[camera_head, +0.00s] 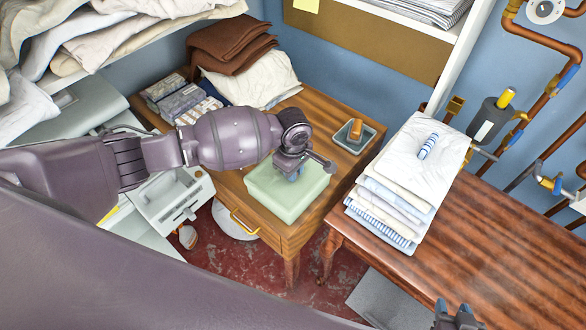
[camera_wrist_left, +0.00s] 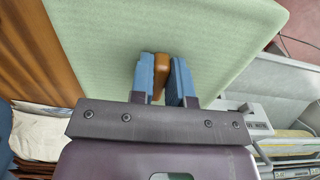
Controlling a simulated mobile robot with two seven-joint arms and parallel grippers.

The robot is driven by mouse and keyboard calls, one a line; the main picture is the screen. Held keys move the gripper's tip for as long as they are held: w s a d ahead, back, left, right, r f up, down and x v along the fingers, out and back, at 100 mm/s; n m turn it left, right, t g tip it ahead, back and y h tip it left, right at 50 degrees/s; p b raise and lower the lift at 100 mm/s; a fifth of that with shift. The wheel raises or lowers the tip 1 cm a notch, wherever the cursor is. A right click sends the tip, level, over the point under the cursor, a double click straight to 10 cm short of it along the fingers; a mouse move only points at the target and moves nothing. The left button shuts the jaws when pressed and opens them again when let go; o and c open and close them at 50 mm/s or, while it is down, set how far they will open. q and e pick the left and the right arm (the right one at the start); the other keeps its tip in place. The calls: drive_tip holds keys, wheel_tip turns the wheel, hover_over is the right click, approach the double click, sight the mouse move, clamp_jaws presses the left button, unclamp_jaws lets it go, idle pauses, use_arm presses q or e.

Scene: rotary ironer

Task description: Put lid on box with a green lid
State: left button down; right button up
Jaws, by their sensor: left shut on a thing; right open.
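A pale green box-shaped thing (camera_head: 283,206) stands on the wooden side table, under my left gripper (camera_head: 293,172). Its flat green top, the lid (camera_wrist_left: 215,35), fills the upper part of the left wrist view. A brown knob (camera_wrist_left: 161,72) stands out from the lid, and the blue fingers of my left gripper (camera_wrist_left: 162,80) are shut on it. The lid looks level and lies on or just over the box; I cannot tell whether it is fully seated. My right gripper (camera_head: 458,318) shows only in part at the bottom edge, open, far from the box.
A grey dish (camera_head: 342,143) holding an orange block (camera_head: 356,130) stands right of the box. A stack of folded linen (camera_head: 405,185) lies on the larger table (camera_head: 490,245). Brown and cream cloths (camera_head: 255,80) lie behind my left arm. The larger table's front is clear.

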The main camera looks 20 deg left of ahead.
use_arm(q)
drive_tip(key=c, duration=1)
unclamp_jaws()
drive_tip(key=shift+o, duration=0.4)
drive_tip(key=o, duration=0.4)
drive_tip(key=shift+r, duration=0.15)
drive_tip(key=shift+r, duration=3.4)
